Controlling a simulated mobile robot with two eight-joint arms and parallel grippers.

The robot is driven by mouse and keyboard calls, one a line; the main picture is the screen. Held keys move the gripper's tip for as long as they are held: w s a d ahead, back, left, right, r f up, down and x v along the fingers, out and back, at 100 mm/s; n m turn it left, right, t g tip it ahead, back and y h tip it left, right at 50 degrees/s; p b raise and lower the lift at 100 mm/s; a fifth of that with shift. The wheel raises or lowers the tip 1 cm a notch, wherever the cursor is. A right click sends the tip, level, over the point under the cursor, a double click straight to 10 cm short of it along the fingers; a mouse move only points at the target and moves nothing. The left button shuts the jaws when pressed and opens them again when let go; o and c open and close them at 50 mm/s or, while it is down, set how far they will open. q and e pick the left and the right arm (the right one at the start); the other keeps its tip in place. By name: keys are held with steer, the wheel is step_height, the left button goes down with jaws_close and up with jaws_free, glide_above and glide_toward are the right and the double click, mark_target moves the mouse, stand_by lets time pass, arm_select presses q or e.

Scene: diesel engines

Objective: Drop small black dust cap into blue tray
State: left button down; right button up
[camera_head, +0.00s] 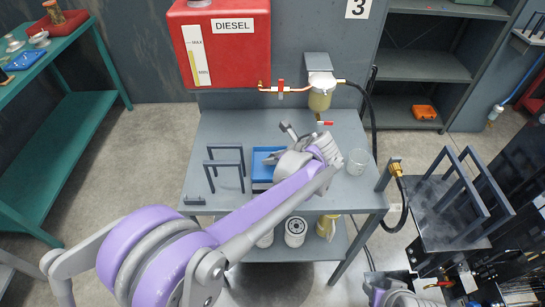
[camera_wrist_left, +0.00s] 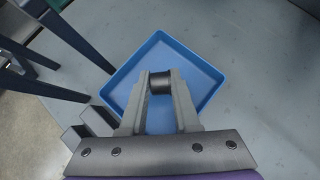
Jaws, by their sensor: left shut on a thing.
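My left gripper (camera_head: 290,132) is over the grey table. In the left wrist view, its two fingers (camera_wrist_left: 160,78) are shut on a small black dust cap (camera_wrist_left: 160,87). The cap is held between the fingertips, above the inside of the blue tray (camera_wrist_left: 202,72). The blue tray also shows in the head view (camera_head: 260,163), partly hidden behind my left arm and gripper. No other thing shows inside the visible part of the tray. In the head view I cannot make out the cap. My right gripper is not clearly in view.
A dark metal frame stand (camera_head: 226,164) stands left of the tray on the grey table (camera_head: 218,128). A glass beaker (camera_head: 357,162) stands at the right. Behind are a red diesel tank (camera_head: 226,60) and a fuel filter (camera_head: 320,92). The table's back left is clear.

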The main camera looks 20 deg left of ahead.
arm_select(q)
steer(key=shift+f, duration=0.25)
steer(key=c, duration=0.6)
jaws_free()
steer(key=shift+c, duration=0.2)
steer(key=shift+r, duration=0.1)
steer(key=shift+r, duration=0.2)
steer(key=p+v, duration=0.1)
steer(key=v, duration=1.2)
steer(key=s+a+n, duration=0.1)
steer(key=s+a+f+n+h, duration=0.1)
steer(key=s+a, duration=0.1)
steer(key=s+a+f+n, duration=0.1)
steer(key=a+n, duration=0.1)
steer(key=shift+s+a+g+h, duration=0.1)
steer(key=shift+s+g+h, duration=0.15)
steer(key=shift+g+h, duration=0.05)
steer(key=s+a+f+n+h, duration=0.1)
steer(key=s+f+n+h, duration=0.1)
steer(key=s+n, duration=0.4)
steer(key=s+a+f+n+t+h, duration=0.1)
steer(key=s+a+f+n+h, duration=0.1)
steer(key=s+f+n, duration=0.2)
steer(key=s+a+f+n+h, duration=0.2)
steer(key=s+f+n, duration=0.2)
steer(key=s+n, duration=0.5)
steer(key=shift+s+n, duration=0.15)
steer(key=shift+n, duration=0.25)
